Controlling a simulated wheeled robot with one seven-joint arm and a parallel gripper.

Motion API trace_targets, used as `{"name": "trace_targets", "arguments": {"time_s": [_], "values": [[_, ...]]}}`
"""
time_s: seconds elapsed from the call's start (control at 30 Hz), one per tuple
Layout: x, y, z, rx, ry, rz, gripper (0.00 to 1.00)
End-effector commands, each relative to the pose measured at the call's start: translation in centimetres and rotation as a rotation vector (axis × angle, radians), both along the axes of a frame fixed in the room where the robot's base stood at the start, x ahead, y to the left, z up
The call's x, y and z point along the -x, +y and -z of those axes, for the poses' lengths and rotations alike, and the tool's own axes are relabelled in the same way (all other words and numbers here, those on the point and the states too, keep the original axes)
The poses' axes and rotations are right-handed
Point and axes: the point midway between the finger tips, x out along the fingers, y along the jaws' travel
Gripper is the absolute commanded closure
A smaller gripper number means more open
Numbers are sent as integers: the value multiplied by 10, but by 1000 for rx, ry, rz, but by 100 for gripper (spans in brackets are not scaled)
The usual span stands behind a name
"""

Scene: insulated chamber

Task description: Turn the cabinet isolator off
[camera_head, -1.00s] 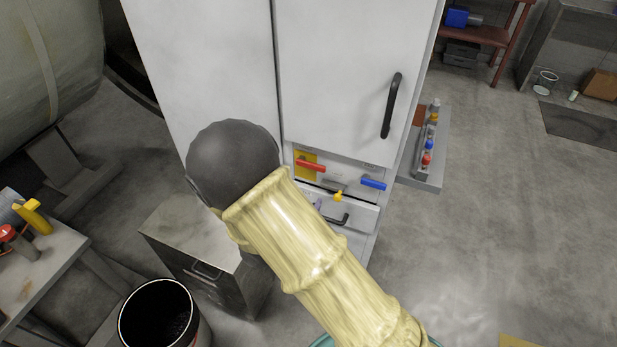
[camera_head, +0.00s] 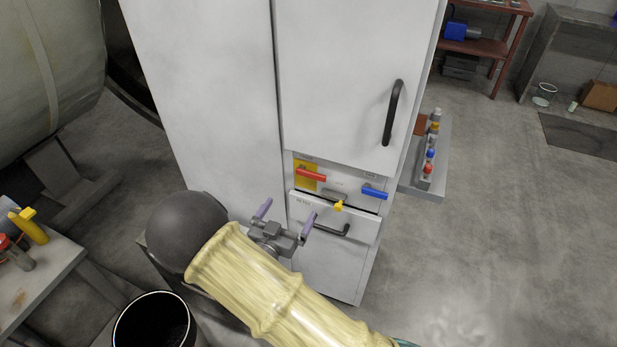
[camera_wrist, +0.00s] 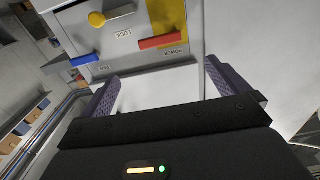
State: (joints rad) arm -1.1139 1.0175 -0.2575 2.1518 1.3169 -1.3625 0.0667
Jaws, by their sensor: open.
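The cabinet (camera_head: 345,75) is tall and white, with a control panel under its upper door. A red handle (camera_head: 311,174) on a yellow plate (camera_head: 303,166) lies roughly crosswise at the panel's left. In the wrist view the red handle (camera_wrist: 161,41) has the label POWER beside it, and the yellow plate (camera_wrist: 165,15) is behind it. My gripper (camera_head: 287,215) is open and empty, below and left of the red handle and apart from it. In the wrist view its purple fingers (camera_wrist: 160,76) are spread, with the red handle beyond the gap between them.
A blue handle (camera_head: 374,192) marked FAN and a yellow knob (camera_head: 339,206) marked LOCK share the panel. A drawer with a black handle (camera_head: 332,230) is below. A black bin (camera_head: 152,325) and a tool table (camera_head: 40,270) stand at left.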

Motion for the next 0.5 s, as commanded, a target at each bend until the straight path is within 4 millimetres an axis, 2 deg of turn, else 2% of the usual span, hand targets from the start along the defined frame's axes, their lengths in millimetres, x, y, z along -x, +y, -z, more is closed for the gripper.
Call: {"name": "trace_targets", "arguments": {"time_s": [0.5], "values": [[-87,-32,-1,0,-1,1,0]]}}
